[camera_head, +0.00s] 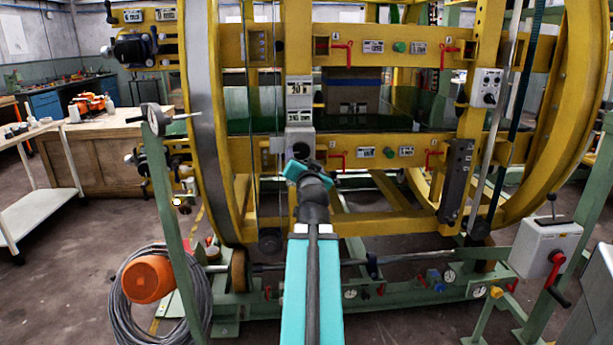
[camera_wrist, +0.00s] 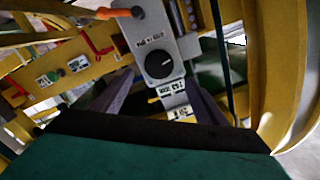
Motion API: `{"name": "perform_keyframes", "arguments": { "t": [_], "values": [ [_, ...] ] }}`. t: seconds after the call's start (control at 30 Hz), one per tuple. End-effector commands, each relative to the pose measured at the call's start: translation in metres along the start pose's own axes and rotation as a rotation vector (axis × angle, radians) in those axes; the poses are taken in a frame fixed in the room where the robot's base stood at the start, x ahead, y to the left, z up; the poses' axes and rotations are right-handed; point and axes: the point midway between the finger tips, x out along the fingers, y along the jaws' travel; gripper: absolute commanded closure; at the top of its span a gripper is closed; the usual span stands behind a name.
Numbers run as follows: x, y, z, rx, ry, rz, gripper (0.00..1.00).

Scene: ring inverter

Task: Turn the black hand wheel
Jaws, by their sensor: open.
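A round black knob (camera_wrist: 158,65) with a small white mark is on a grey plate (camera_wrist: 148,40) in the wrist view. It is the nearest black turning part to my gripper (camera_wrist: 159,80). My gripper is open, with one dark finger on each side of the knob's lower part in the picture. I cannot tell whether either finger touches it. In the head view my arm ends in front of a grey plate (camera_head: 300,133) on the yellow frame, and my fingers are mostly hidden.
Red levers (camera_head: 343,48) and label plates sit on the yellow crossbars. Large yellow rings (camera_head: 205,110) stand at both sides. A grey box with a red-handled crank (camera_head: 545,250) is at the right. An orange motor (camera_head: 147,279) and coiled cable lie at the lower left.

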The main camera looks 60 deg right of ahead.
Motion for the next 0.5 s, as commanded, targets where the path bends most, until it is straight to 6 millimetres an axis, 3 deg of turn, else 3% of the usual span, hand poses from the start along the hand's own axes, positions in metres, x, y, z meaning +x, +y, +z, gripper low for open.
{"name": "perform_keyframes", "arguments": {
  "t": [0.5],
  "values": [
    [-0.016,0.003,0.002,0.001,0.005,0.007,0.33]
  ]
}}
